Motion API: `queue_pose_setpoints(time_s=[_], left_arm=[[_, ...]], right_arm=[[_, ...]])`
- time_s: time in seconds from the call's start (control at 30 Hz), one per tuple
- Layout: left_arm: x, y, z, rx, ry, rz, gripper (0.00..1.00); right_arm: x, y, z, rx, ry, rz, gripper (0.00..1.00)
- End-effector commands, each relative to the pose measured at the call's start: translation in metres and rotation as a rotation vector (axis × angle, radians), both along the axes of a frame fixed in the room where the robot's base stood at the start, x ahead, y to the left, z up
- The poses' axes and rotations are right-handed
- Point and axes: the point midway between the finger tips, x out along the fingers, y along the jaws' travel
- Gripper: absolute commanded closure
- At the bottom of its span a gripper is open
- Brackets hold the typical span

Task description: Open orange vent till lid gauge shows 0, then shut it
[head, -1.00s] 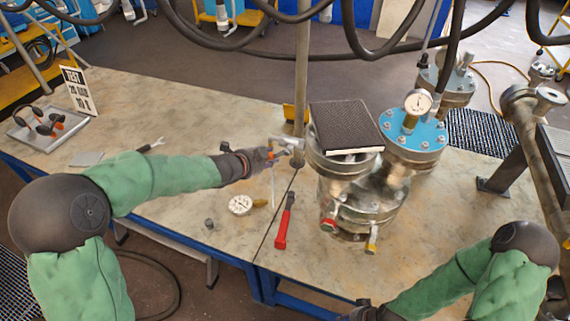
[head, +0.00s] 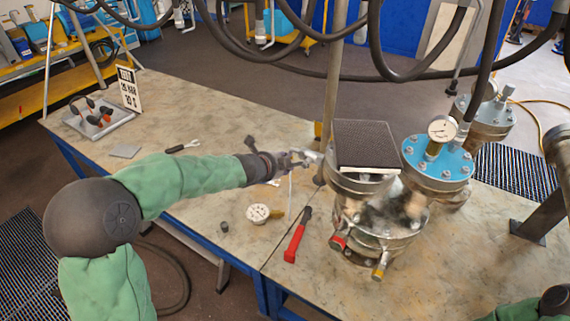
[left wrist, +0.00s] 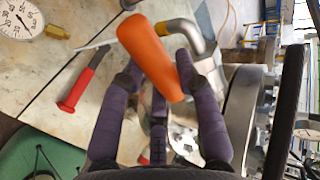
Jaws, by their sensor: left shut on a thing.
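The orange vent handle (left wrist: 150,58) lies between the purple fingers of my left gripper (left wrist: 166,76) in the left wrist view; a bent metal pipe (left wrist: 188,36) runs beside it. In the head view my left gripper (head: 297,160) is at the vent, left of the near vessel (head: 350,185), and hides most of the handle. The lid gauge (head: 442,129) has a white dial and stands on the blue lid (head: 455,162); its reading is too small to tell. My right gripper is out of view; only part of that arm shows at bottom right.
A dark ribbed pad (head: 368,145) covers the near vessel's top. A loose gauge (head: 258,213), a red-handled tool (head: 297,238) and a wrench (head: 183,146) lie on the table (head: 185,190). Dark hoses (head: 375,45) hang above. The table's left middle is mostly clear.

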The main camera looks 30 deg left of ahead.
Motion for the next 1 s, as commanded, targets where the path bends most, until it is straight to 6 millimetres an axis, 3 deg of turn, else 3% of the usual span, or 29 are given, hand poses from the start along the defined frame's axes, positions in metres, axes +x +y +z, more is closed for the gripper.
queue_pose_setpoints(time_s=[0.1, 0.13, 0.2, 0.23, 0.67, 1.0], left_arm=[[-0.001, -0.001, -0.003, 0.005, 0.006, -0.005, 1.0], [-0.001, -0.001, -0.003, 0.005, 0.006, -0.005, 0.65], [-0.001, -0.001, -0.003, 0.005, 0.005, -0.005, 0.45], [-0.001, -0.001, -0.002, 0.004, 0.005, -0.005, 0.42], [-0.003, 0.0, 0.002, 0.001, 0.0, -0.001, 0.42], [-0.029, 0.001, 0.02, 0.001, 0.0, 0.0, 0.42]], right_arm=[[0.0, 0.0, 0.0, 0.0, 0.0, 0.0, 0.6], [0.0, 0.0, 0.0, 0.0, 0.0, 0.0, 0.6], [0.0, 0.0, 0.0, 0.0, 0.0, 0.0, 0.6], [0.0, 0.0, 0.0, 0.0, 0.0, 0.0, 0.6], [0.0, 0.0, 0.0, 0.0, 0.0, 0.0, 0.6], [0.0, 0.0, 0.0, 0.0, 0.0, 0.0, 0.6]])
